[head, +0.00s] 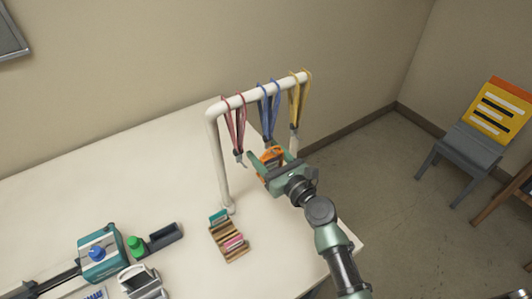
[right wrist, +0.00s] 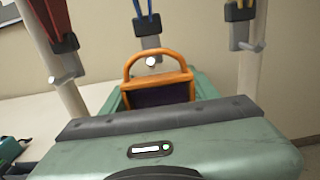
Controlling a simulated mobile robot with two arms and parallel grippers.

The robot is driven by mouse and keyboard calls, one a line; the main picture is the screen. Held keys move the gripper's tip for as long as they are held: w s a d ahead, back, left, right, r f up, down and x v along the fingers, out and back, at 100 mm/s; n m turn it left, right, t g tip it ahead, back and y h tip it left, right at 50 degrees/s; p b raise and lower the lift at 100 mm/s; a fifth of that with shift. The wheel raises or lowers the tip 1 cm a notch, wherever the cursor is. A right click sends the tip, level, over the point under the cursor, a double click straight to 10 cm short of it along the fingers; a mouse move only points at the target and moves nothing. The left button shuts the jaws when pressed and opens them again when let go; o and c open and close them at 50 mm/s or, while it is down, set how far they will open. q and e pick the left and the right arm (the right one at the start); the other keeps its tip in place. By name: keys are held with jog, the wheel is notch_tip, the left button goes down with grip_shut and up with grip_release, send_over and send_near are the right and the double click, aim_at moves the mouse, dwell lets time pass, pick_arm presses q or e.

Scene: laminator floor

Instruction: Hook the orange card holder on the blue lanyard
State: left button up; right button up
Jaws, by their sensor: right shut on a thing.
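The orange card holder (head: 272,155) is held in my right gripper (head: 268,162), which is shut on it. In the right wrist view the holder (right wrist: 160,75) stands upright, with an arched loop on top and a dark face. The blue lanyard (head: 268,110) hangs from the middle of the white rack. In the right wrist view the blue lanyard's dark clip (right wrist: 147,25) hangs just above the loop. Its pale hook end (right wrist: 151,61) appears in line with the loop's opening; I cannot tell whether it passes through. My left gripper is not in view.
The white rack (head: 213,135) also bears a red lanyard (head: 234,125) on the left and a yellow lanyard (head: 299,98) on the right. A wooden card stand (head: 229,240) and a teal device (head: 101,262) are on the white table (head: 160,165). A chair (head: 470,145) stands beyond.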

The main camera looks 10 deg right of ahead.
jog(key=o, duration=1.4)
jog(key=shift+o, duration=0.2)
jog(key=shift+s+d, duration=0.2)
jog(key=shift+s, duration=0.3)
jog(key=b+v, duration=0.1)
jog(key=v, duration=0.5)
jog(key=shift+s+d, duration=0.15)
jog(key=shift+s, duration=0.2)
